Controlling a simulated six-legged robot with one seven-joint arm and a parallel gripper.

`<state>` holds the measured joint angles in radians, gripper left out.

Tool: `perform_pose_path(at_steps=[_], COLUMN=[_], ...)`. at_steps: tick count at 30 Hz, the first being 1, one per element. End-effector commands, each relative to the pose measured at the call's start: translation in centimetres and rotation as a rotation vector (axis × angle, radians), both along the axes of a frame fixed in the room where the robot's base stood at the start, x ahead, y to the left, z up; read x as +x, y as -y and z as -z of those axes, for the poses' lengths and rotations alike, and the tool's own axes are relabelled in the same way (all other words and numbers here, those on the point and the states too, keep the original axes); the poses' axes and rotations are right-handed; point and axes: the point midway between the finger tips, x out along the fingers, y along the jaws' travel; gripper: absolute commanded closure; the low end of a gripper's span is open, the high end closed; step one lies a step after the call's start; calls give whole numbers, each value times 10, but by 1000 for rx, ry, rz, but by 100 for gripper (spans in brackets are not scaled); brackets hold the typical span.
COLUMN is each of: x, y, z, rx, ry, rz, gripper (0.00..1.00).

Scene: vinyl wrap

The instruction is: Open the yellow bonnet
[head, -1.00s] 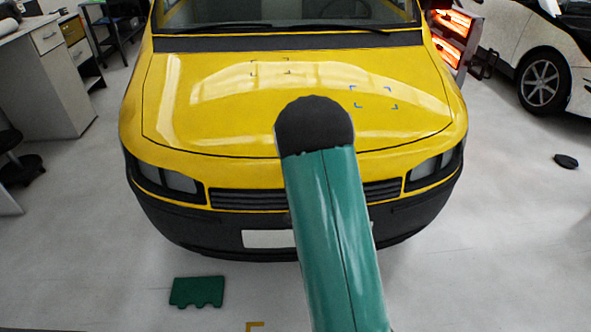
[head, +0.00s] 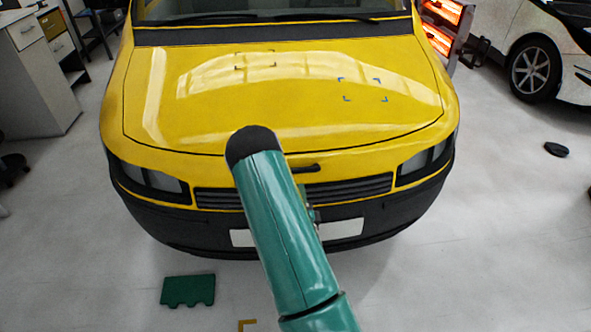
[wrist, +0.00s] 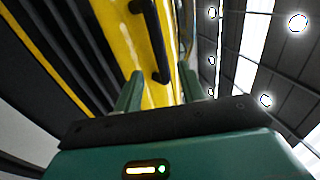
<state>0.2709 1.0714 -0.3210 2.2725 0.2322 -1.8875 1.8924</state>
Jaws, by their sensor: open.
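The yellow bonnet (head: 290,105) is down on the front of the yellow car in the head view. A short black bar handle (head: 303,168) sits at its front edge, just above the grille, right of my green arm. My arm hides most of my gripper in the head view. In the wrist view my gripper (wrist: 160,88) is open, its two green fingers apart, with nothing seen between their tips but yellow bodywork and the end of the black handle (wrist: 149,40). The handle runs lengthwise ahead of the fingers; I cannot tell whether they touch it.
The dark grille (head: 290,192) and bumper with a white plate (head: 343,229) lie below the handle. A green flat piece (head: 188,290) lies on the floor at lower left. A glowing heater (head: 443,25) and a white car (head: 560,50) stand at right. The floor in front is mostly clear.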

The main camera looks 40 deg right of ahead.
Motion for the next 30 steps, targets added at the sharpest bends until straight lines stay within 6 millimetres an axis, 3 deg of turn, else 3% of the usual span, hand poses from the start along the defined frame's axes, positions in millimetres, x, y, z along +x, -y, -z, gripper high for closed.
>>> perform_pose_path(at_steps=[9,15,27,30], x=[54,79,87,87], y=[35,51,57,57], z=[-13,-18,-20,-20], rx=[-2,-1,0,0], ry=[2,0,-1,-1], rz=[-4,-5,-4,-4], gripper=[60,60,60,80])
